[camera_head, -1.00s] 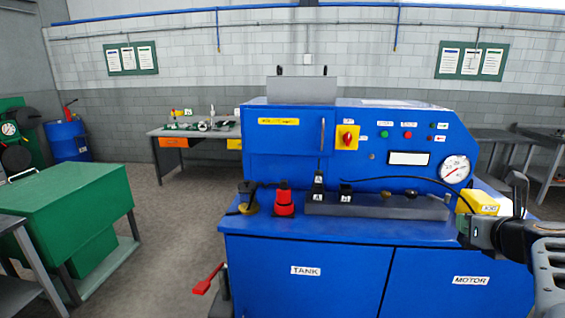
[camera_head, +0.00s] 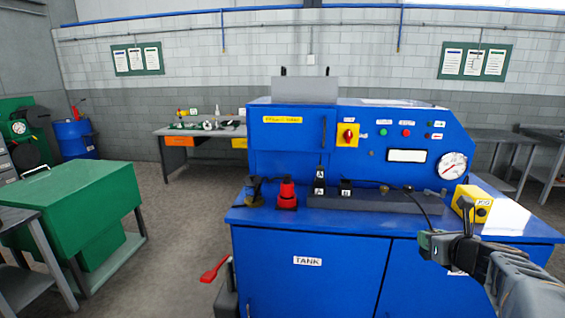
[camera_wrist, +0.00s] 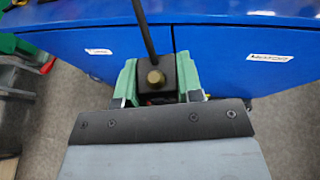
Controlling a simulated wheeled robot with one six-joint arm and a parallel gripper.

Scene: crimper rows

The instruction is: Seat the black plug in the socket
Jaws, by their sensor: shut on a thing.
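My gripper (camera_head: 438,238) is at the right, in front of the blue bench's front edge. In the wrist view its green jaws (camera_wrist: 156,82) are shut on a black block with a round brass end, which looks like the black plug (camera_wrist: 173,68). A thin black cable (camera_wrist: 141,25) rises from it. In the head view the cable runs up to the dark rail (camera_head: 365,202) on the bench top. Two black blocks with white letter labels (camera_head: 319,181) (camera_head: 346,188) stand at the rail's left. I cannot tell which part is the socket.
A yellow box (camera_head: 473,204) stands on the bench top behind my gripper. A red-topped piece (camera_head: 287,194) and a dark piece on a yellow base (camera_head: 254,192) stand left of the rail. The blue machine panel with its gauge (camera_head: 452,166) rises behind.

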